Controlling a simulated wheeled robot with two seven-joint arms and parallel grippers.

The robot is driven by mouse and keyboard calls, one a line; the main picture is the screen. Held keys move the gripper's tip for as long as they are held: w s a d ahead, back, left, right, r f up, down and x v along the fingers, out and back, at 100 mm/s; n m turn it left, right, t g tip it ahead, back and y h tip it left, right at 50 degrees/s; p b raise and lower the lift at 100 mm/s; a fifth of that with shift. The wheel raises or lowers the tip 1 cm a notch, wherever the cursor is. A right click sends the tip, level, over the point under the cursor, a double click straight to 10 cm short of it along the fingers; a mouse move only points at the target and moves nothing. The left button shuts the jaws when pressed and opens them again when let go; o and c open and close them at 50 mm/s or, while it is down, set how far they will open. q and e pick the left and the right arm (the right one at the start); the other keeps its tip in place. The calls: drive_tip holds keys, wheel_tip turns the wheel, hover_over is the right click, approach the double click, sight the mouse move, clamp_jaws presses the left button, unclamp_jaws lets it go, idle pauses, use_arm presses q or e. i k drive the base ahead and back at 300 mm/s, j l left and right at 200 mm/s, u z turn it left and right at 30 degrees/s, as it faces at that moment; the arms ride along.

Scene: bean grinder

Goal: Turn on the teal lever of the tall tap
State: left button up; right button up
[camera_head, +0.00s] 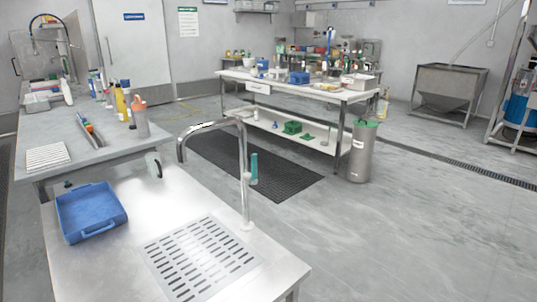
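The tall tap (243,165) stands at the right rear edge of the steel counter, its spout bending over to the left. The teal lever (254,169) sits on the right side of the tap's upright and points upward, close along the pipe. Neither my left gripper nor my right gripper shows in the head view.
The steel counter (125,237) holds a slotted drain plate (200,257) below the tap and a blue tray (89,211) at left. A grey counter (90,140) with bottles adjoins behind. The floor (400,230) to the right is clear; a steel bin (361,155) stands farther back.

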sight(254, 180)
drive_tip(key=i+l+u, duration=0.45)
drive_tip(key=l+u, duration=0.2)
drive_tip(key=i+l+u, duration=0.15)
drive_tip(key=l+u, duration=0.3)
drive_tip(key=u, duration=0.35)
